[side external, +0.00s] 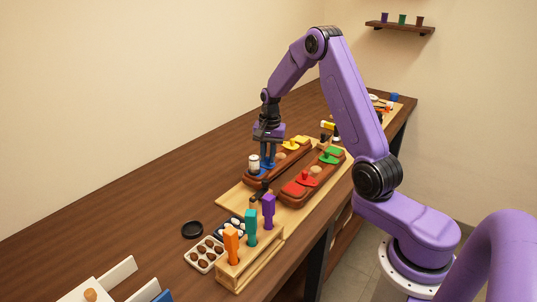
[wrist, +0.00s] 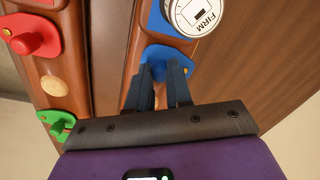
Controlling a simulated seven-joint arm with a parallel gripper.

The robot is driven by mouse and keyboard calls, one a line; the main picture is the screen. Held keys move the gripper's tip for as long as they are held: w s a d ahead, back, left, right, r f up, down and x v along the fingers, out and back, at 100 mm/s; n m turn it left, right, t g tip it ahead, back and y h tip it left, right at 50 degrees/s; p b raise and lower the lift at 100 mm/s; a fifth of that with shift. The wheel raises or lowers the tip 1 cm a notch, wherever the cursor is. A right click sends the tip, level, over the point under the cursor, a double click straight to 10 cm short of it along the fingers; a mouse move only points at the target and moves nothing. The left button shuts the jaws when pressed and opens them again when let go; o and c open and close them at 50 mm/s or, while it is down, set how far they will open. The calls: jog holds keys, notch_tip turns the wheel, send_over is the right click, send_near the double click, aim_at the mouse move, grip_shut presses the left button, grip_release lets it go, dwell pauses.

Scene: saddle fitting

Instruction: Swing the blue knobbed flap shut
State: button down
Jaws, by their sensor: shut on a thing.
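The blue knobbed flap (wrist: 167,53) shows beyond my fingertips in the wrist view, on a reddish-brown saddle bar. In the side external view its blue (side external: 266,168) shows low beside my gripper. My gripper (side external: 267,163) points down over the left bar. In the wrist view my gripper (wrist: 158,72) has its dark fingers close together at the flap, shut on its knob, which they hide. A white cylinder marked FIRM (wrist: 199,14) stands just past the flap, over another blue piece (wrist: 157,22). How far the flap is swung I cannot tell.
The parallel bar beside it carries a red flap (side external: 299,187) and a green flap (side external: 331,154). A yellow flap (side external: 291,144) sits farther along the left bar. In front stand colored pegs in a wooden rack (side external: 244,270), near a tray (side external: 204,254) and black ring (side external: 192,229).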

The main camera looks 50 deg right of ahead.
dwell(0.3)
jog(key=c, duration=1)
grip_release()
jog(key=shift+c, duration=0.2)
notch_tip(320, 180, up, 18)
jog(key=shift+s+d+f, duration=0.15)
jog(key=shift+s+f, duration=0.1)
jog(key=shift+s, duration=0.1)
jog(key=s+a+f+n, duration=0.1)
jog(key=s+a+n, duration=0.45)
jog(key=a, duration=0.45)
jog(key=s+a+f+n, duration=0.1)
jog(key=s+a+n, duration=0.5)
jog(key=a, duration=0.4)
jog(key=s+a+f+n, duration=0.1)
jog(key=s+f+n, duration=0.1)
jog(key=s+n, duration=0.5)
jog(key=s+a+f+n, duration=0.1)
jog(key=s+f+n, duration=0.2)
jog(key=s, duration=1.2)
jog(key=n, duration=0.3)
jog(key=shift+n, duration=0.35)
